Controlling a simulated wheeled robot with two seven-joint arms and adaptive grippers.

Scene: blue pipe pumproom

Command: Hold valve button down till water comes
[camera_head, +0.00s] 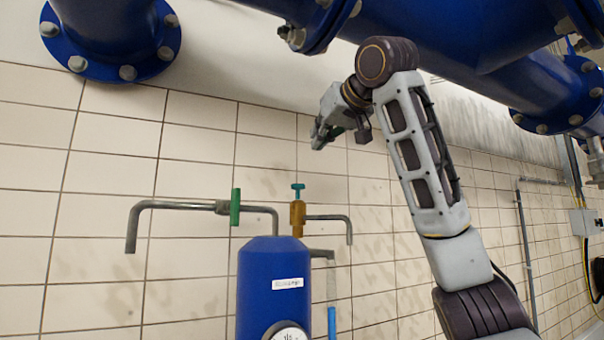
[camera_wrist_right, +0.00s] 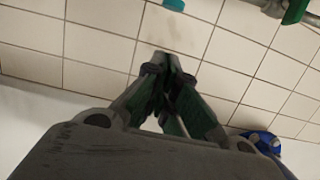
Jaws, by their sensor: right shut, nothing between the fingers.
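A blue tank (camera_head: 262,282) stands in front of the tiled wall, with pipes on its top. A brass valve (camera_head: 298,216) with a teal button (camera_head: 298,189) on top sits at the tank's right side. Its short grey outlet pipe (camera_head: 333,218) bends down to the right; no water shows at its end. My right gripper (camera_head: 317,143) is above and slightly right of the button, apart from it. In the right wrist view its fingers (camera_wrist_right: 173,62) are shut and empty, and a teal piece (camera_wrist_right: 174,5) shows at the top edge. My left gripper is not in view.
A green-handled valve (camera_head: 235,207) sits on the left pipe (camera_head: 160,204). A gauge (camera_head: 287,331) is on the tank's front, and a thin blue-ended tube (camera_head: 331,322) hangs at its right. Large blue pipes (camera_head: 440,35) cross overhead, close above my right arm.

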